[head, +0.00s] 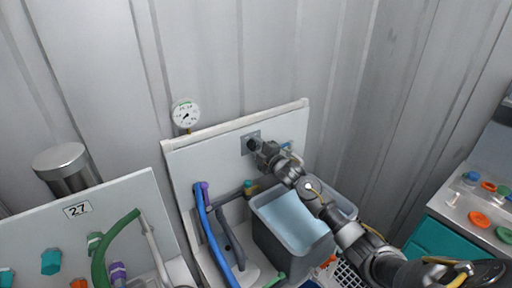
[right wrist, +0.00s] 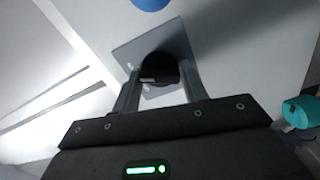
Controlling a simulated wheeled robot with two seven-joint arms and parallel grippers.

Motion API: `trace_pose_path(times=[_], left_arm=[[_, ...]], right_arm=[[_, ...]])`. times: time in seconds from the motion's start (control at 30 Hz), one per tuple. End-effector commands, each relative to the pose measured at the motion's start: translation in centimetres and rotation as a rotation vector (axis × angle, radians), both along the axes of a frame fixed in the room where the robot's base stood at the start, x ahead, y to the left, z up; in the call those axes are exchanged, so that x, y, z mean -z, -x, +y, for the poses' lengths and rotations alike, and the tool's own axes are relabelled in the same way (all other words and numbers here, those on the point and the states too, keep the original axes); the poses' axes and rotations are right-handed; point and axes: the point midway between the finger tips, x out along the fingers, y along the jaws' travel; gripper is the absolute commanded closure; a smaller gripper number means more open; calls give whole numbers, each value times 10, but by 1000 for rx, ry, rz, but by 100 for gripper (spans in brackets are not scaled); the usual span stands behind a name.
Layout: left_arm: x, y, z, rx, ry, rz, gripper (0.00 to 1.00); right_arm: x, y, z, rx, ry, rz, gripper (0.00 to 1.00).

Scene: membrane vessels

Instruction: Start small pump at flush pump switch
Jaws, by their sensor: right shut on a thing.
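The flush pump switch is a dark round knob on a grey square plate (right wrist: 127,52), fixed to a white upright panel. In the head view its plate (head: 245,136) shows near the top of the panel. My right gripper (right wrist: 160,82) has its two fingers on either side of the black knob (right wrist: 158,68) and is shut on it. In the head view the right gripper (head: 256,146) reaches the plate from the lower right and hides part of it. The knob's marking is too small to read. My left gripper is in neither view.
A grey tub (head: 282,246) with light blue liquid stands below my right arm. A pressure gauge (head: 186,114) rises above the panel. Blue hose (head: 205,235) and green hose (head: 101,262) run at the left. A teal cabinet (head: 432,244) stands at the right.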

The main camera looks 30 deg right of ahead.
Motion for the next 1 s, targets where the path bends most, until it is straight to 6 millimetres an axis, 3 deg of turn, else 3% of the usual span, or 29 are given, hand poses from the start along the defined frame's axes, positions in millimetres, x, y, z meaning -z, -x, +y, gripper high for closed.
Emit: trace_pose_path(times=[0.67,0.7,0.8,0.83,1.0], left_arm=[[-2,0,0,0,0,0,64],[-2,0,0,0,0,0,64],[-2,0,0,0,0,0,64],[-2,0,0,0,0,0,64],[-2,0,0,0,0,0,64]], right_arm=[[4,1,1,-3,-61,16,79],[4,1,1,-3,-61,16,54],[4,1,1,-3,-60,15,41],[3,1,1,-3,-60,15,37],[2,0,1,-2,-61,12,37]])
